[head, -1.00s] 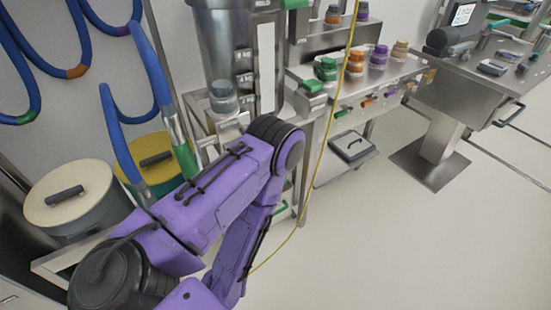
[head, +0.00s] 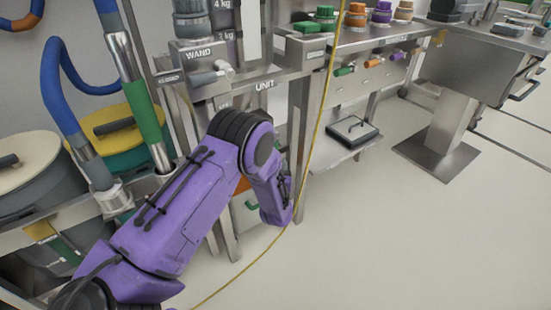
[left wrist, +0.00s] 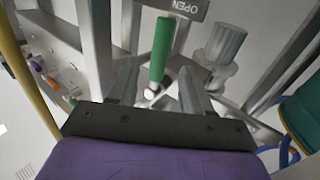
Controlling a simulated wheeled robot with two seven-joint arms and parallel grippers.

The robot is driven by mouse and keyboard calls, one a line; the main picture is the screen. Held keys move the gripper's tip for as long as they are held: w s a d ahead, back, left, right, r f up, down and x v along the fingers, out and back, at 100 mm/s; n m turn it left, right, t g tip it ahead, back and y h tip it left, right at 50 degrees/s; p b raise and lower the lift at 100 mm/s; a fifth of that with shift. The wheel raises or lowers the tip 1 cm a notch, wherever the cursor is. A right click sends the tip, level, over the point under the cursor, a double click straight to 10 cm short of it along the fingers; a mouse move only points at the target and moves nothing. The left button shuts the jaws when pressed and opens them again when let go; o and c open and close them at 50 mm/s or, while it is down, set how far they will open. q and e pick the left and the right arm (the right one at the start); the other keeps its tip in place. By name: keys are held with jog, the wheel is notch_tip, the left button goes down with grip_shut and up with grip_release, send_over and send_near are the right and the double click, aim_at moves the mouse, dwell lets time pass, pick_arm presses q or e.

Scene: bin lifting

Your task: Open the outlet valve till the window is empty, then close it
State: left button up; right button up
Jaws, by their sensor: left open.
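My left gripper (left wrist: 158,74) is open in the left wrist view, with its two grey fingers apart. A green valve handle (left wrist: 161,48) shows between the fingers, near a plate marked OPEN (left wrist: 186,8). I cannot tell whether the handle is within the fingers' reach or beyond them, and no contact shows. A grey metal cylinder fitting (left wrist: 222,44) stands to its right. In the head view my purple left arm hides my left gripper. The kg scale beside the window (head: 227,17) is cut off at the top edge, so the window's level cannot be read. My right gripper is out of view.
The steel frame marked UNIT (head: 264,86) and a box marked WAND (head: 197,53) stand close behind my arm. A blue hose (head: 55,85) and lidded drums (head: 115,120) are at left. A yellow cord (head: 318,125) hangs on the right.

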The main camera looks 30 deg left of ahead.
pick_arm(q)
jog(key=x, duration=0.3)
jog(key=b+x, duration=0.1)
jog(key=x, duration=0.2)
jog(key=shift+w+a+f+b, duration=0.2)
jog(key=shift+w+b, duration=0.05)
jog(key=shift+b, duration=0.05)
jog(key=shift+w+a+r, duration=0.1)
jog(key=shift+w+a, duration=0.15)
jog(key=shift+w, duration=0.05)
grip_shut()
jog(key=shift+s, duration=0.1)
